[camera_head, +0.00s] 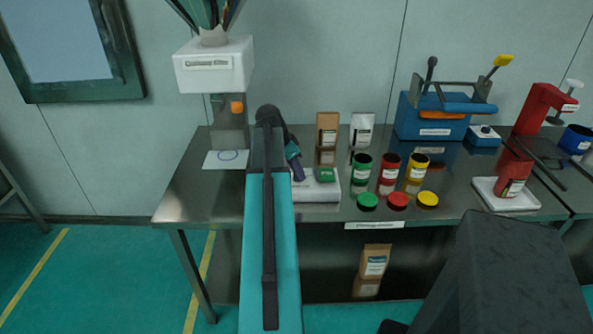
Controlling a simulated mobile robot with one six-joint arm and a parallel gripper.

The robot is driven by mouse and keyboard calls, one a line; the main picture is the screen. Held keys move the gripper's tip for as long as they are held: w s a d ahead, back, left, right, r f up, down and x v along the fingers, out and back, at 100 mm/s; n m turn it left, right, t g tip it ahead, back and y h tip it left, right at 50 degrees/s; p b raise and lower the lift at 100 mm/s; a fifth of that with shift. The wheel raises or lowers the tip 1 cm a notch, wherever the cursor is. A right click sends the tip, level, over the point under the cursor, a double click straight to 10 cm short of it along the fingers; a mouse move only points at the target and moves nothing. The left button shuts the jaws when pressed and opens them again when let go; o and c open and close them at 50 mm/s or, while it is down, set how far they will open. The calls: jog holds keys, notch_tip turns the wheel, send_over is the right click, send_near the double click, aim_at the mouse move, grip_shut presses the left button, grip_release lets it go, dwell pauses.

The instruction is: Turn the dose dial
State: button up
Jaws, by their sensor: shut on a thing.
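A white machine (213,66) with a label on its front stands at the back left of the table. An orange knob-like part (237,106) shows on its grey lower body; it looks like the dose dial, but it is too small to read any mark or setting. My teal and black arm rises from the bottom of the head view and bends down beside the machine, to the right of the orange part.
A white device (318,188) sits right of my arm. Green (361,170), red (389,172) and yellow (416,171) jars stand on the table, lids in front. A blue apparatus (433,122) stands farther right.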

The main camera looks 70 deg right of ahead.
jog(key=n, duration=0.1)
jog(key=n+t, duration=0.1)
jog(key=n, duration=0.1)
jog(key=shift+s+a+n+h, duration=0.2)
jog(key=shift+n+h, duration=0.1)
jog(key=n+t, duration=0.2)
jog(key=n, duration=0.2)
jog(key=shift+s+n, duration=0.1)
jog(key=shift+n, duration=0.2)
jog(key=n+t, duration=0.1)
jog(key=n, duration=0.1)
jog(key=n+t+p, duration=0.1)
jog(key=n, duration=0.2)
jog(key=shift+s+d, duration=0.15)
jog(key=shift+s+n+t+y, duration=0.1)
jog(key=shift+n+t+y, duration=0.4)
jog(key=shift+n, duration=1.2)
jog(key=o, duration=1)
jog(key=shift+o, duration=0.2)
